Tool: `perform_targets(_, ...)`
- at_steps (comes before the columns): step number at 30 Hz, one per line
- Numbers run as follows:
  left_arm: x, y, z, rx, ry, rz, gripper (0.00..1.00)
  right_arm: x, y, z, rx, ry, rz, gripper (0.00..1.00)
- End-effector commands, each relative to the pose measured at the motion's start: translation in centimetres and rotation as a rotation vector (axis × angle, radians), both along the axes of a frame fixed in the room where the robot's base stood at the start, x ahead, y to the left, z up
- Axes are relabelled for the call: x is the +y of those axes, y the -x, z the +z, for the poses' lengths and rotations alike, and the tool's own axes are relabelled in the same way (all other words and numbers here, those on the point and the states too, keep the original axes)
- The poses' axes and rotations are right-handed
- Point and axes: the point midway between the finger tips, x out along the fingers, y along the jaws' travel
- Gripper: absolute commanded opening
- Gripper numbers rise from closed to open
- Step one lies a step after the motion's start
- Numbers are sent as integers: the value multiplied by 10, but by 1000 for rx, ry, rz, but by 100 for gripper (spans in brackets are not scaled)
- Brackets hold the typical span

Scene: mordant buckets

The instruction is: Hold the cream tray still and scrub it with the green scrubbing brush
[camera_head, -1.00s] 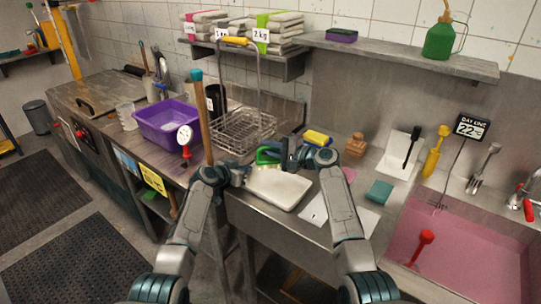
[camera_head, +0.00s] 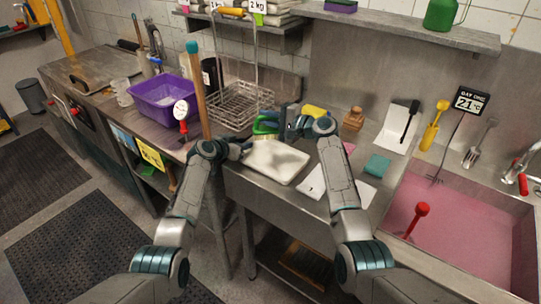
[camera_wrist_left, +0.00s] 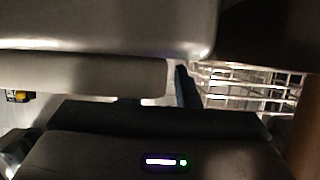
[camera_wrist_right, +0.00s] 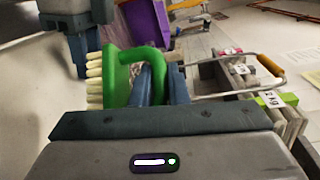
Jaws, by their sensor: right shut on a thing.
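The cream tray (camera_head: 277,163) lies flat on the steel counter. My left gripper (camera_head: 243,148) is at its left edge; the tray hides most of its fingers in the left wrist view, so I cannot tell whether they grip the rim. My right gripper (camera_head: 287,122) is above the tray's far side. It is shut on the handle of the green scrubbing brush (camera_wrist_right: 121,75). In the right wrist view the brush's cream bristles face left, towards the tray's pale surface (camera_wrist_right: 30,110). I cannot tell whether they touch it. In the head view the brush (camera_head: 265,125) is partly hidden.
A wire basket (camera_head: 240,103) and a purple tub (camera_head: 165,98) stand behind and left. A wooden pole (camera_head: 199,95) rises near my left arm. A yellow sponge (camera_head: 314,111), a teal cloth (camera_head: 377,165) and the pink-filled sink (camera_head: 465,225) are to the right.

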Motion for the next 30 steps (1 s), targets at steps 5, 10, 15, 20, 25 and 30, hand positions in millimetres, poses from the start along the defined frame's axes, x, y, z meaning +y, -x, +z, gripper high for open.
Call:
perform_targets(5, 1, 1, 1, -1, 1, 0, 29, 0, 0, 0, 0, 0, 0, 0)
perform_targets(10, 8, 10, 5, -2, 1, 0, 29, 0, 0, 0, 0, 0, 0, 0)
perform_targets(15, 23, 29, 14, -2, -2, 1, 29, 0, 0, 0, 0, 0, 0, 0)
perform_targets(20, 37, 50, 24, -2, -2, 2, 29, 0, 0, 0, 0, 0, 0, 0)
perform_targets(25, 52, 71, 35, -2, -2, 1, 29, 0, 0, 0, 0, 0, 0, 0)
perform_targets(30, 62, 84, 43, -1, -1, 1, 29, 0, 0, 0, 0, 0, 0, 0)
